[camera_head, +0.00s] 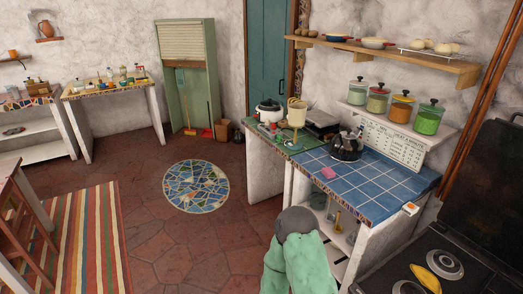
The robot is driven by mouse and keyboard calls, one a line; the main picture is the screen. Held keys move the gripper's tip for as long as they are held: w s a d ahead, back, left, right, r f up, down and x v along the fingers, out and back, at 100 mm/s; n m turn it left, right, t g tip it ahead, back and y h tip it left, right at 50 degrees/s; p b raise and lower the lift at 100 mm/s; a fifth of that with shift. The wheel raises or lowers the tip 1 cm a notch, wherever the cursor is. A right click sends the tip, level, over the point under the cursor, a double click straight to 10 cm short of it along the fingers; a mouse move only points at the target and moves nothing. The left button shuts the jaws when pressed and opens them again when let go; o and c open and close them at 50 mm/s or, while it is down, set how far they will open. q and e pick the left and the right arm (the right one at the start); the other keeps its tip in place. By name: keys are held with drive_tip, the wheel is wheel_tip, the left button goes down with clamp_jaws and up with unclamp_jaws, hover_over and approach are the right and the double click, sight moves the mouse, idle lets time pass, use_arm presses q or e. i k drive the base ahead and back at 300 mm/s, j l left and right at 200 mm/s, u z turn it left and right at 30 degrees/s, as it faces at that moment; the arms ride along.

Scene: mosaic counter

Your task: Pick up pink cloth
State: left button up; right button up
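A small pink cloth (328,172) lies on the blue tiled counter (378,188), near its front left edge. It looks like a small folded block. Neither of my grippers is in view.
A black kettle (346,146) stands behind the cloth. A green counter (267,141) with a white cooker (269,110) and a utensil crock (297,112) adjoins at left. A stove (440,262) is at right. Open floor with a round mosaic (196,186) lies left.

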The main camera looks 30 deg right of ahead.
sight(328, 172)
drive_tip(key=i+z, duration=0.2)
drive_tip(key=i, duration=0.3)
drive_tip(key=i+j+z, duration=0.15)
drive_tip(key=i, duration=0.35)
drive_tip(key=i+j+z, duration=0.2)
drive_tip(key=i, duration=0.3)
drive_tip(key=i+z, duration=0.2)
drive_tip(key=z, duration=0.25)
drive_tip(key=i+z, duration=0.15)
drive_tip(key=z, duration=0.25)
drive_tip(key=i+j+z, duration=0.2)
drive_tip(key=z, duration=0.25)
drive_tip(key=i+j+z, duration=0.15)
drive_tip(key=z, duration=0.25)
drive_tip(key=i+j+z, duration=0.1)
drive_tip(key=z, duration=0.35)
drive_tip(key=j, duration=0.1)
